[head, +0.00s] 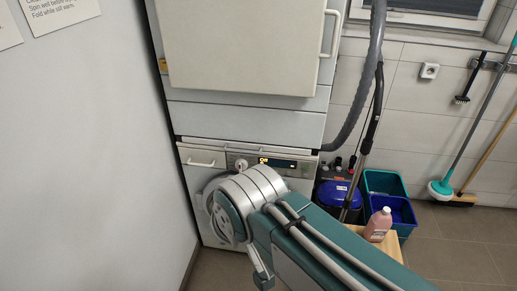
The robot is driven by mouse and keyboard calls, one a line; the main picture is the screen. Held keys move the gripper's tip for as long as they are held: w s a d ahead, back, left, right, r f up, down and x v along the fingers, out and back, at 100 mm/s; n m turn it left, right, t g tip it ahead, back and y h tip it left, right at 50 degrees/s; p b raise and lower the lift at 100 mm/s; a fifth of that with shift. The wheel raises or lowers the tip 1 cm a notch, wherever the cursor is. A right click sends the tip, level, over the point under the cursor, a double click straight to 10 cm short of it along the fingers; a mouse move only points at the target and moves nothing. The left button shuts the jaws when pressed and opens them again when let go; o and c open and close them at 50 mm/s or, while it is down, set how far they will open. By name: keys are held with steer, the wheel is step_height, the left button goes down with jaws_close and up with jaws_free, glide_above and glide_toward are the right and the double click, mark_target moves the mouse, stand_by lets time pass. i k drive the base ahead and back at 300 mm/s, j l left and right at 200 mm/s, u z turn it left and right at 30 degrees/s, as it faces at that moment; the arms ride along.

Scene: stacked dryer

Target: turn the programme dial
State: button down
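The programme dial (241,163) is a small round knob on the upper front panel of the lower white machine (215,241). It sits just left of a dark display (279,162) with lit yellow characters. The dial's pointer position is too small to read. My arm reaches in from the lower right, and its large grey joint stands in front of the machine, just below the dial. The joint hides most of the round door. I cannot make out my gripper's fingers; a small grey part of my arm shows below the joint.
The upper machine (245,45) is stacked on top, with a grey hose (366,85) to its right. A blue-lidded vacuum (337,197), buckets (385,182) and a pink bottle (378,225) stand at right. A wall (85,150) bounds the left. Floor (455,240) is free at lower right.

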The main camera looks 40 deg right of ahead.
mark_target(241, 164)
steer(key=k+z, duration=0.1)
steer(key=z, duration=0.2)
steer(key=k+z, duration=0.15)
steer(key=z, duration=0.6)
